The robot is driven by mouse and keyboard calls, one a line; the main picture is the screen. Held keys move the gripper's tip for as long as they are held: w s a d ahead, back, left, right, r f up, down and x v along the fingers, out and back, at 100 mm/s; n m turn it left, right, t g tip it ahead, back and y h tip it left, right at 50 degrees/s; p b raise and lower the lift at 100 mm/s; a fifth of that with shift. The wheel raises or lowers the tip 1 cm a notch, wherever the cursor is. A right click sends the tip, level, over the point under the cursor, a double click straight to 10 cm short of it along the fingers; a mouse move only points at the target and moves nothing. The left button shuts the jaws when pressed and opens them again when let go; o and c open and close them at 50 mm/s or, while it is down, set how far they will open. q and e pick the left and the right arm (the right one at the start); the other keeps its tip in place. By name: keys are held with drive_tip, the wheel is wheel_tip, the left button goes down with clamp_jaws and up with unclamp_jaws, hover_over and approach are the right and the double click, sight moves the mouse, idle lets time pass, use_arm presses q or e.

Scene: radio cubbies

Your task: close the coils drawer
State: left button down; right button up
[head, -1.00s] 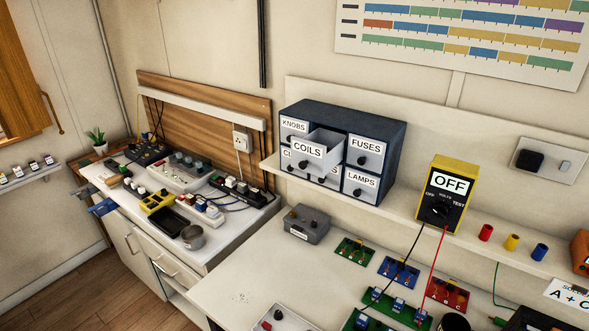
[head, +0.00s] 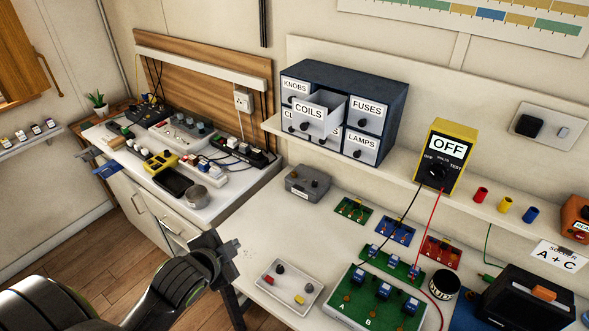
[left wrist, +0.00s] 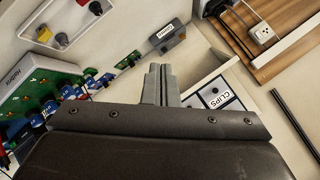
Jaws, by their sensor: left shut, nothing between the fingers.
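The coils drawer (head: 308,112), with a grey front, white COILS label and dark knob, stands pulled out of the dark blue cabinet (head: 385,92) on the wall shelf. Its open top shows behind the front. My left gripper (head: 230,250) is shut and empty, low and to the left of the cabinet, over the front edge of the bench and well apart from the drawer. In the left wrist view, my shut fingers (left wrist: 158,72) point forward and the CLIPS drawer (left wrist: 216,97) shows beside them. I cannot make out the coils drawer there. My right gripper is not in view.
The shelf (head: 400,183) carries the cabinet and a yellow meter (head: 444,155) with hanging leads. The bench below holds a grey box (head: 308,184), a white tray (head: 280,285) and several circuit boards. Bare bench lies between my gripper and the grey box.

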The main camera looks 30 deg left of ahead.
use_arm(q)
drive_tip(key=w+r+m+t+h, duration=0.2)
drive_tip(key=w+r+m+t, duration=0.2)
drive_tip(key=w+r+m, duration=0.45)
drive_tip(key=m+t+h, duration=0.3)
approach(302, 129)
drive_tip(key=w+p, duration=0.1)
drive_tip(key=w, duration=0.1)
drive_tip(key=w+p, duration=0.1)
drive_tip(key=w+d+p, duration=0.1)
drive_tip(key=w+p, duration=0.1)
drive_tip(key=shift+w+r, duration=0.3)
drive_tip(key=shift+w+d+f, duration=0.1)
drive_tip(key=shift+w+f, duration=0.05)
drive_tip(key=shift+w, duration=0.45)
drive_tip(key=shift+w+f+b, duration=0.15)
drive_tip(key=shift+w+b, duration=0.25)
drive_tip(key=shift+w, duration=0.1)
drive_tip(key=w+b, duration=0.2)
drive_tip(key=w, duration=0.1)
drive_tip(key=w+d+b, duration=0.1)
drive_tip(key=w+b, duration=0.3)
drive_tip(key=w, duration=0.1)
drive_tip(key=shift+w+d+b, duration=0.2)
drive_tip(key=shift+w+b, duration=0.15)
drive_tip(key=shift+b, duration=0.05)
drive_tip(key=shift+w, duration=0.25)
drive_tip(key=shift+r, duration=0.4)
